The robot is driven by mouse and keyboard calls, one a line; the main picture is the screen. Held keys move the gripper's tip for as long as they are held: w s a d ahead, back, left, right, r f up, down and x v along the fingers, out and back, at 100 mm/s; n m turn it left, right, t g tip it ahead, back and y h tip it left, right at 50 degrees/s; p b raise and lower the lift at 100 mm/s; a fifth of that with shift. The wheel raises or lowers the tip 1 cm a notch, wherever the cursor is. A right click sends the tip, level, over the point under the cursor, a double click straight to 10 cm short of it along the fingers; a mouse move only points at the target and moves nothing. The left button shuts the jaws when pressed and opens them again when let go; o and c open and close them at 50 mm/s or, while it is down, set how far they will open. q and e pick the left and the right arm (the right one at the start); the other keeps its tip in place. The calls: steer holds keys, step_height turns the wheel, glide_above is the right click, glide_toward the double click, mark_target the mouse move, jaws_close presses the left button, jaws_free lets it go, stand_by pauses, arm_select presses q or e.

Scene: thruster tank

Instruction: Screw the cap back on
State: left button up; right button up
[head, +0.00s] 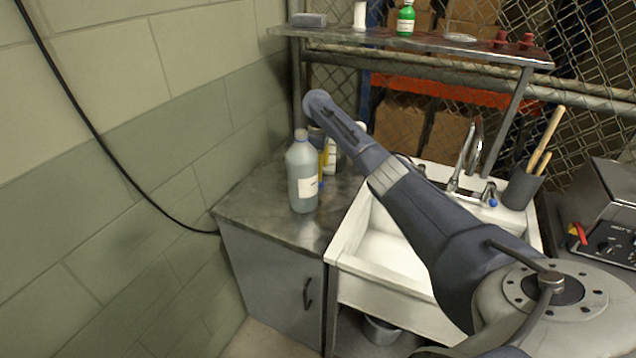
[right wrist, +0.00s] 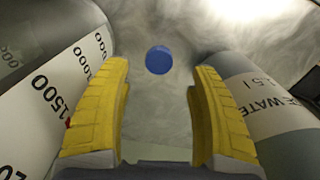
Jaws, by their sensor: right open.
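A blue round cap (right wrist: 158,60) lies on the grey metal counter (right wrist: 160,110), between and beyond my right gripper's yellow fingers in the right wrist view. My right gripper (right wrist: 160,105) is open and empty; the cap is clear of both fingers. In the head view the right gripper (head: 324,165) points down, partly hidden behind a grey-blue bottle (head: 303,180) with a white label and a pale top. In the right wrist view, a bottle labelled water (right wrist: 285,130) is beside the right finger. A vessel with volume marks (right wrist: 60,95) is beside the left finger. My left gripper is out of view.
A white bottle (head: 332,158) stands behind the right gripper. A white sink (head: 385,258) with a tap (head: 465,160) is right of the counter. A shelf (head: 420,45) above holds a green bottle (head: 405,20). The counter's front is bare.

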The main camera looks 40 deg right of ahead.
steer(key=shift+f, duration=0.1)
steer(key=shift+d+f, duration=0.1)
steer(key=shift+f, duration=2.4)
steer(key=c, duration=1)
step_height(320, 180, up, 20)
